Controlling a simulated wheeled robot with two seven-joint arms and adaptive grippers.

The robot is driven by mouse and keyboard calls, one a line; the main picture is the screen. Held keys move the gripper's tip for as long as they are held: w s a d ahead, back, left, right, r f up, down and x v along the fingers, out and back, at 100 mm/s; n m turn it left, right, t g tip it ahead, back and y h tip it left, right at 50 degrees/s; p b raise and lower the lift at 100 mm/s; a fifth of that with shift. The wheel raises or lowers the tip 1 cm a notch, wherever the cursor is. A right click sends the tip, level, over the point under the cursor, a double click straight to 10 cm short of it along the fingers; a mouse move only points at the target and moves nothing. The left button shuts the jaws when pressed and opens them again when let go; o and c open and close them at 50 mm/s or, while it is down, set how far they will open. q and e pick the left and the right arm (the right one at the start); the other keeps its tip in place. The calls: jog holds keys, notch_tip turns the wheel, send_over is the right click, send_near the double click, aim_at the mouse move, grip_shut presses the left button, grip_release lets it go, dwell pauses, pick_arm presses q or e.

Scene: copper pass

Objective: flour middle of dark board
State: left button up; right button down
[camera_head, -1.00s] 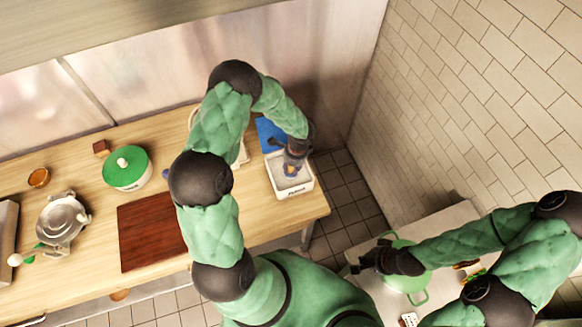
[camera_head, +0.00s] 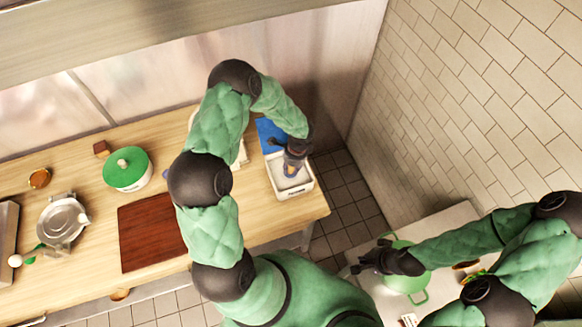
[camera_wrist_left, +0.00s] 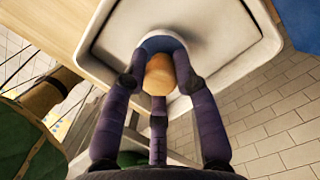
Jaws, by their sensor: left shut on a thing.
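The dark red-brown board (camera_head: 150,238) lies flat on the wooden counter, left of my left arm, which hides its right edge. A white open bin (camera_head: 275,182) stands at the counter's right end, with print on its front too small to read. My left gripper (camera_head: 292,170) is down at the bin, shut on a tan, rounded handle (camera_wrist_left: 158,74). A blue-and-white part shows beyond the handle in the left wrist view; its far end is hidden. I cannot make out flour on the board. My right gripper (camera_head: 372,262) is beside a green pot (camera_head: 405,279); its finger opening is unclear.
A blue item (camera_head: 270,134) lies behind the bin. A white pot with a green lid (camera_head: 127,168) stands behind the board. A metal pan (camera_head: 62,220), a small orange bowl (camera_head: 39,178) and a brown block (camera_head: 101,147) are further left.

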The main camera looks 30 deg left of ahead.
pick_arm(q)
jog(key=shift+r+p, duration=1.65)
jog(key=shift+r, duration=1.5)
